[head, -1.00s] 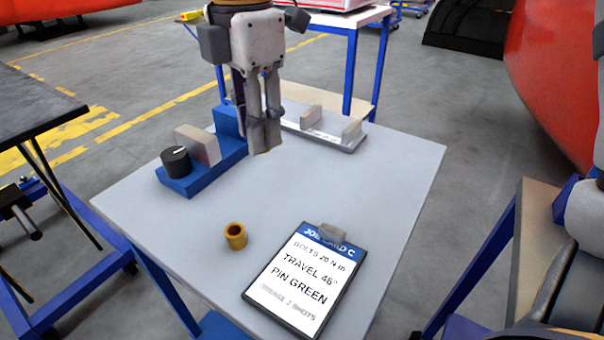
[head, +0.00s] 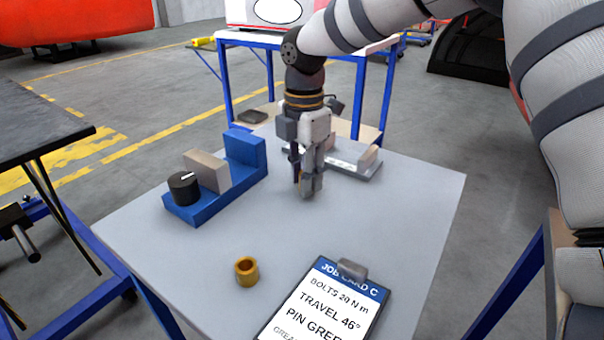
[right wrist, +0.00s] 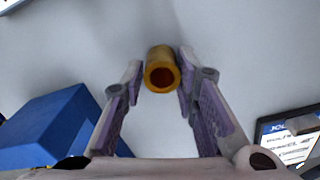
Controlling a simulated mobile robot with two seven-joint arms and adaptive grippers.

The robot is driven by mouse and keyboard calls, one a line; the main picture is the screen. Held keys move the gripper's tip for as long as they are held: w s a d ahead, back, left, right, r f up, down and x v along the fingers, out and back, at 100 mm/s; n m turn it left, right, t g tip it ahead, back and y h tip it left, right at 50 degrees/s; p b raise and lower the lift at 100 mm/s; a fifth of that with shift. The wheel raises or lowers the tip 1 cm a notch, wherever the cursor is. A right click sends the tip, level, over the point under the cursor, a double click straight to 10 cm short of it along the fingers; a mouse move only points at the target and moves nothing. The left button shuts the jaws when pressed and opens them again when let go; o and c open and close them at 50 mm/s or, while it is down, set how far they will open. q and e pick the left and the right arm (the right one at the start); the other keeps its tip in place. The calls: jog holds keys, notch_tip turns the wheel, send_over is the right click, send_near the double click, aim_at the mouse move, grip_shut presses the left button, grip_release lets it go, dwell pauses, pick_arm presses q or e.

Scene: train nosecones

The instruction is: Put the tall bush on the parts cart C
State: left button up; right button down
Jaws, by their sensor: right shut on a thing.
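My right gripper (head: 311,192) is low over the grey-topped parts cart C (head: 400,215), between the blue stepped block and the grey fixture. In the right wrist view, its fingers (right wrist: 161,82) are shut on a brass-coloured hollow bush (right wrist: 162,68), the tall bush, with its open end facing the camera. In the head view the fingers mostly hide this bush. I cannot tell whether its far end touches the cart top. My left gripper is not in view.
A short brass bush (head: 246,270) stands on the cart top at the front. A job card C clipboard (head: 325,305) lies right of it. The blue block (head: 205,205) bears a black knob (head: 184,188). A grey fixture (head: 355,168) is behind. The right side of the top is clear.

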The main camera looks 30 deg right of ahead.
jog(key=shift+r, duration=0.15)
jog(key=c, duration=1.2)
grip_release()
jog(key=shift+f, duration=0.2)
jog(key=shift+c, duration=0.2)
notch_tip(320, 180, up, 12)
jog(key=shift+r, duration=0.2)
jog(key=shift+f, duration=0.1)
